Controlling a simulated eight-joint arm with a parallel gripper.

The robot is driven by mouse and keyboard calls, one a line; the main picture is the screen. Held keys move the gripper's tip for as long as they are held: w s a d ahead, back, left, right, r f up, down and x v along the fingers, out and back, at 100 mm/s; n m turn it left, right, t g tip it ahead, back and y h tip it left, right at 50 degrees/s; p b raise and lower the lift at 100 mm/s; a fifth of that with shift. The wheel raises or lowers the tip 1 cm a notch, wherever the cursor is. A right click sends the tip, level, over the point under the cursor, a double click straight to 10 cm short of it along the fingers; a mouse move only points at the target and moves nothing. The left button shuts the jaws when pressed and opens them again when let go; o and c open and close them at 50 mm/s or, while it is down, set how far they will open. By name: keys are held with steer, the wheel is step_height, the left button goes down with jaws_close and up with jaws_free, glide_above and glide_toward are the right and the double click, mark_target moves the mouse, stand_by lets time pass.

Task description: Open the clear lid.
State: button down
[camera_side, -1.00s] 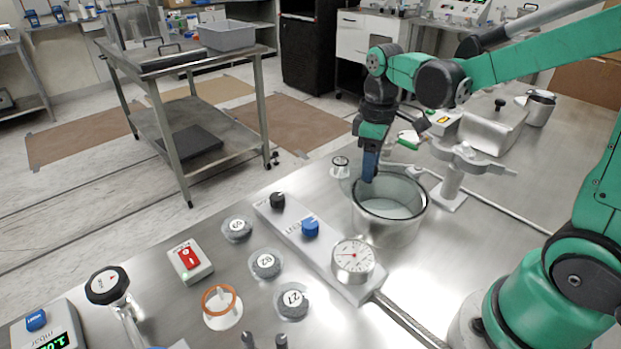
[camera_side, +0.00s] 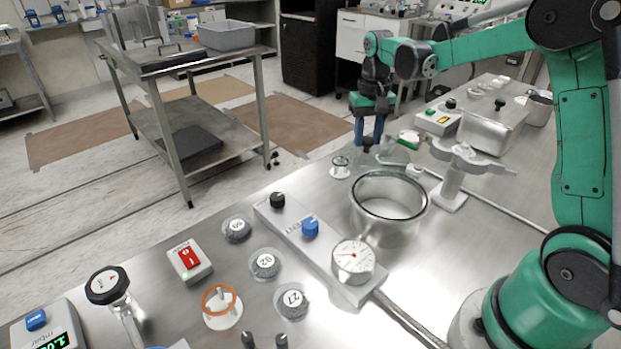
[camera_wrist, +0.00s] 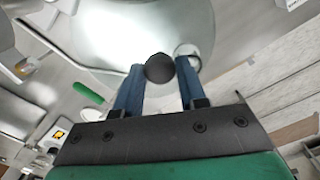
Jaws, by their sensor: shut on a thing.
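The round steel chamber (camera_side: 388,222) stands on the bench, and its mouth shows uncovered in the side view. The clear lid (camera_side: 392,158) is a faint grey, see-through shape behind the chamber, hard to make out. In the wrist view the lid (camera_wrist: 125,45) is a large pale disc ahead of the fingers. My gripper (camera_side: 368,143) is behind the chamber at the bench's far edge, pointing down. In the wrist view its blue fingers (camera_wrist: 160,68) are shut on the lid's dark round knob (camera_wrist: 159,66). The lid's hinge and exact tilt cannot be told.
A post with a flat arm (camera_side: 455,180) stands right of the chamber. A small clear-topped fitting (camera_side: 340,167) sits to its left. A steel box (camera_side: 490,128) stands back right.

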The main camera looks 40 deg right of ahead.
steer(key=shift+w+d+m, duration=0.15)
steer(key=shift+d+m, duration=1.45)
steer(key=shift+m, duration=0.2)
steer(key=shift+c, duration=2.4)
jaws_free()
steer(key=shift+r, duration=2.8)
